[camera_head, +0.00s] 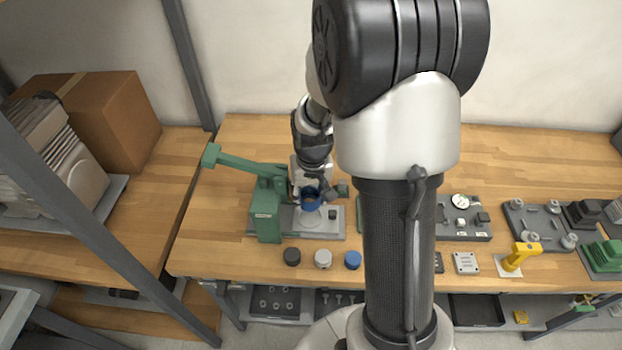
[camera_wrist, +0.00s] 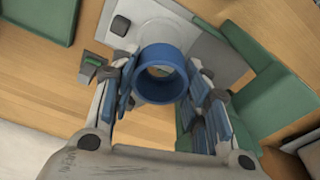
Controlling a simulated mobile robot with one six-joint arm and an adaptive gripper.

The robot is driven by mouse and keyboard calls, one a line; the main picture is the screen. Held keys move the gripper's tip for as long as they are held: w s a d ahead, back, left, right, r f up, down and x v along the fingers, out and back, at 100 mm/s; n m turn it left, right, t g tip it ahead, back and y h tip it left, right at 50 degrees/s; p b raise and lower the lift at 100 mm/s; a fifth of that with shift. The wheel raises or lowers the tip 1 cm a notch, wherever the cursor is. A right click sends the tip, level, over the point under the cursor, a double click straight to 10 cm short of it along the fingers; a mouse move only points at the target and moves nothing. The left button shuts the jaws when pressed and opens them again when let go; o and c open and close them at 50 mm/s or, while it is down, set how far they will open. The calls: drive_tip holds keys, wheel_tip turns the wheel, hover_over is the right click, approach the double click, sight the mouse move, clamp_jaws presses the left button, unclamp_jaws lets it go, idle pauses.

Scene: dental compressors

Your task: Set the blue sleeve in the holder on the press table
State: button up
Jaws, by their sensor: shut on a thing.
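The blue sleeve (camera_head: 310,203) is an open ring between the fingers of my gripper (camera_head: 313,193), over the press table (camera_head: 332,227). In the wrist view the sleeve (camera_wrist: 161,92) sits between both fingertips of my gripper (camera_wrist: 163,84), and I look down through its bore. A pale round holder (camera_head: 307,220) lies on the grey plate beside the green press (camera_head: 265,213). In the wrist view the sleeve overlaps the edge of this holder (camera_wrist: 160,32). I cannot tell whether the sleeve touches it.
The green press lever (camera_head: 237,162) reaches up left beside my wrist. A black cap (camera_head: 292,257), a grey cap (camera_head: 323,259) and a blue cap (camera_head: 353,260) stand at the front edge. A yellow tool (camera_head: 520,256) and fixture plates are at right. Bare wood lies behind the press.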

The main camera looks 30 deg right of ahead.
drive_tip(key=shift+w+d, duration=0.1)
drive_tip(key=shift+w, duration=0.15)
drive_tip(key=shift+s+f+b, duration=0.1)
drive_tip(key=shift+f+b, duration=0.5)
drive_tip(key=shift+f, duration=0.1)
drive_tip(key=shift+f+b, duration=1.35)
drive_tip(key=shift+f, duration=0.4)
drive_tip(key=shift+f+b, duration=0.55)
drive_tip(key=shift+f, duration=0.2)
